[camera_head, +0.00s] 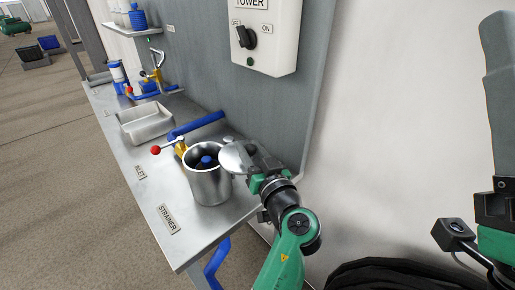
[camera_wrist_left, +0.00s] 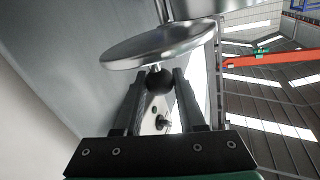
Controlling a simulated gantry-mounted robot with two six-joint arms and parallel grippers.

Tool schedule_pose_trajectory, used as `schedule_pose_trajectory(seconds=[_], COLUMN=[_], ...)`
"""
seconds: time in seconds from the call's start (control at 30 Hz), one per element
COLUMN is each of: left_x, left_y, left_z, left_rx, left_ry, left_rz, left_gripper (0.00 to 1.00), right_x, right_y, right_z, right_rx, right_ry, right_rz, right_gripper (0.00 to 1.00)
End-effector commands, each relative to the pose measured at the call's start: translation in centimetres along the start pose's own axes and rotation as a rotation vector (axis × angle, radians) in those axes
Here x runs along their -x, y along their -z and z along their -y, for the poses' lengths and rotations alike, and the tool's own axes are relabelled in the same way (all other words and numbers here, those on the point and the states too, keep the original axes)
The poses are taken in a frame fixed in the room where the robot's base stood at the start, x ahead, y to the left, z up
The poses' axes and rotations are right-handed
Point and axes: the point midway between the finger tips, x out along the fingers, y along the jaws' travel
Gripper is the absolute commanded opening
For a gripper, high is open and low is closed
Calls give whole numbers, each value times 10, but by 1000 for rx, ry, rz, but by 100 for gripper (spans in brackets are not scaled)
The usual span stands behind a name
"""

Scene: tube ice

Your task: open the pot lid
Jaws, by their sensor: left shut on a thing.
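The pot lid (camera_head: 236,157) is a shiny metal disc held tilted beside the pot's right rim, off its mouth. The steel pot (camera_head: 208,185) stands open on the bench, with something blue and round showing inside. My left gripper (camera_head: 250,154) is to the right of the pot. In the left wrist view the gripper (camera_wrist_left: 158,85) is shut on the lid's black knob (camera_wrist_left: 159,80), and the lid (camera_wrist_left: 160,45) spreads just beyond the fingertips.
A red-knobbed lever (camera_head: 156,150) on a yellow valve stands left of the pot. A blue pipe (camera_head: 197,125) and a metal basin (camera_head: 147,122) lie farther back. A white switch box (camera_head: 265,35) hangs on the wall above. The bench front near the STRAINER label (camera_head: 168,219) is clear.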

Motion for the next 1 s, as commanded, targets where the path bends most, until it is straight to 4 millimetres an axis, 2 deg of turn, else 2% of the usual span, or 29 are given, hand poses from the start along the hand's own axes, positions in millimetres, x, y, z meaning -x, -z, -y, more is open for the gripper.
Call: schedule_pose_trajectory(seconds=[0.37, 0.4, 0.57, 0.87, 1.0], left_x=[-2, -2, -2, 0, 10], left_y=[-5, -5, -4, -1, 6], left_z=[3, 3, 2, 1, -9], left_rx=[-1, -1, -1, -1, -4], left_ry=[10, 10, 9, 5, -13], left_rz=[9, 9, 7, 4, 2], left_gripper=[0, 41, 68, 68, 68], right_x=[0, 0, 0, -1, -14], right_y=[0, 0, 0, 1, 12], right_z=[0, 0, 0, 0, 0], right_rx=[0, 0, 0, 0, 0], right_ry=[0, 0, 0, 0, 0], right_rz=[0, 0, 0, 0, 1], right_gripper=[50, 50, 50, 50, 50])
